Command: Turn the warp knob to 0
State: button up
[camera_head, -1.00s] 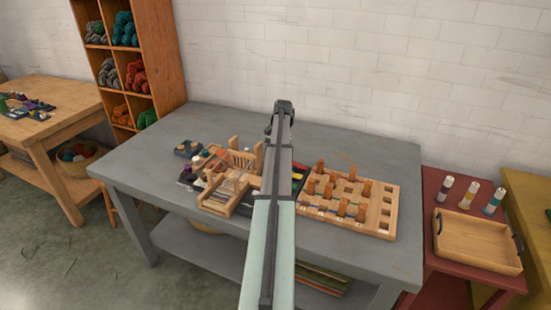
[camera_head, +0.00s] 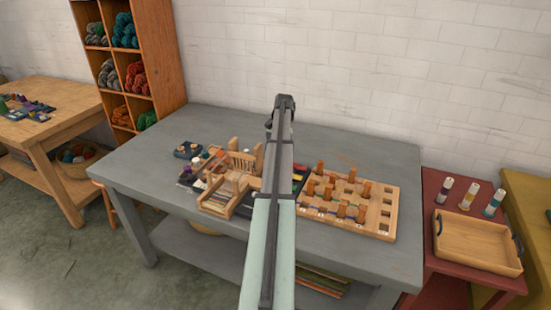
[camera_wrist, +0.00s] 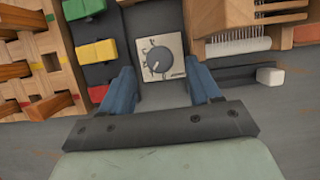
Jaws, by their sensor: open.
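The warp knob (camera_wrist: 158,59) is a round dark grey dial on a pale square plate (camera_wrist: 176,42) with small dark marks around it. The marks are too small to read, and I cannot tell which one the knob points to. My gripper (camera_wrist: 162,86) is open, its two blue fingers spread to the left and right of the plate's near side. Nothing is between the fingers, and they look apart from the knob. In the head view my own arm covers the knob and the gripper's fingers.
Red, yellow and green blocks (camera_wrist: 99,51) sit in a dark tray left of the plate. A wooden peg board (camera_head: 385,200) stands right of my arm. A wooden loom (camera_head: 217,205) with comb teeth (camera_wrist: 238,46) stands on the other side. A dark bar with a white end (camera_wrist: 270,76) lies nearby.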

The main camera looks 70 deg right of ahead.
jog(key=d, duration=1.2)
jog(key=shift+d, duration=0.1)
jog(key=s+a+r+m+t+h, duration=0.25)
jog(key=a+r+m, duration=0.25)
jog(key=a+m, duration=0.3)
jog(key=s+a+r+m+t+h, duration=0.2)
jog(key=s+a+r+m, duration=0.15)
jog(key=a+m, duration=0.45)
jog(key=w+f, duration=0.1)
jog(key=f, duration=0.2)
jog(key=w+d+f+m, duration=0.1)
jog(key=w+f, duration=0.1)
jog(key=f, duration=0.2)
jog(key=w+d+f+m, duration=0.1)
jog(key=w+f, duration=0.1)
jog(key=f, duration=0.2)
jog(key=shift+w+f, duration=0.1)
jog(key=shift+c, duration=0.2)
jog(key=c, duration=1)
